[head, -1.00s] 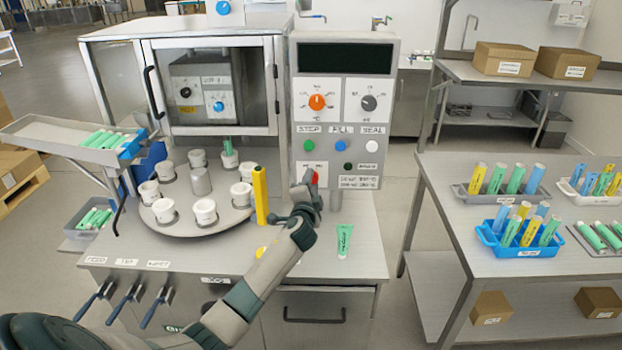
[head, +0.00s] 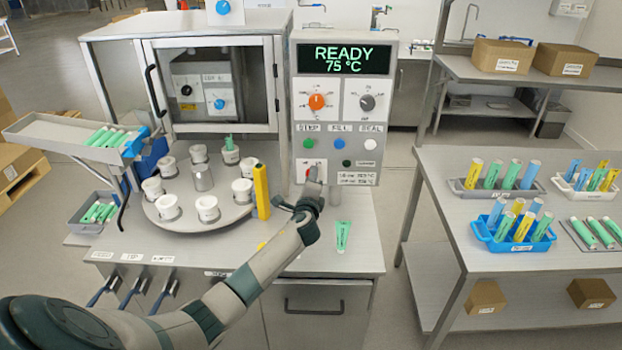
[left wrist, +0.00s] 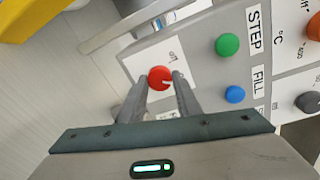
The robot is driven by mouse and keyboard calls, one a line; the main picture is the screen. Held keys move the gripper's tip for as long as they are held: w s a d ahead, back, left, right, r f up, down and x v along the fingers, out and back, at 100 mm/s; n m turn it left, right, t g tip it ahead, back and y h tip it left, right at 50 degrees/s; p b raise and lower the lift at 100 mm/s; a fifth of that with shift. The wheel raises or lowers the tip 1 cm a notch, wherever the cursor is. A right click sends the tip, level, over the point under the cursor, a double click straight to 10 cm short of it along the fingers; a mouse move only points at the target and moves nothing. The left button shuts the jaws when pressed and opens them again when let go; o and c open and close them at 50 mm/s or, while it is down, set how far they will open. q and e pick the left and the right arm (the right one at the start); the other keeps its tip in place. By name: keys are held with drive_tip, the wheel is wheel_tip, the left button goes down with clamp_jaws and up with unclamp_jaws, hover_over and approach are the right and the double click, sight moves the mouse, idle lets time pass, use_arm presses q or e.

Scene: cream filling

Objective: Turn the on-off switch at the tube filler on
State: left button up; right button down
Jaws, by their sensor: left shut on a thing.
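The tube filler's control panel (head: 343,115) stands at the middle of the head view. Its display (head: 343,60) is lit and reads "READY 75 °C". The red on-off switch (left wrist: 160,77) sits on a white plate low on the panel. In the head view it is mostly hidden behind my left gripper (head: 312,180). In the left wrist view, my left gripper (left wrist: 162,84) has its two fingers on either side of the red switch, shut on it. The right gripper is not in view.
A yellow post (head: 261,192) stands left of my gripper beside the round turntable (head: 190,224) with white cups. A green tube (head: 343,236) lies on the worktop below the panel. A side table (head: 440,210) with tube racks stands at the right.

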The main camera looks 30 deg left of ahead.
use_arm(q)
drive_tip(key=shift+f, duration=0.1)
drive_tip(key=o, duration=1.1)
drive_tip(key=shift+c, duration=0.2)
drive_tip(key=shift+s+d, duration=0.15)
drive_tip(key=b+v, duration=0.4)
drive_tip(key=v, duration=1.3)
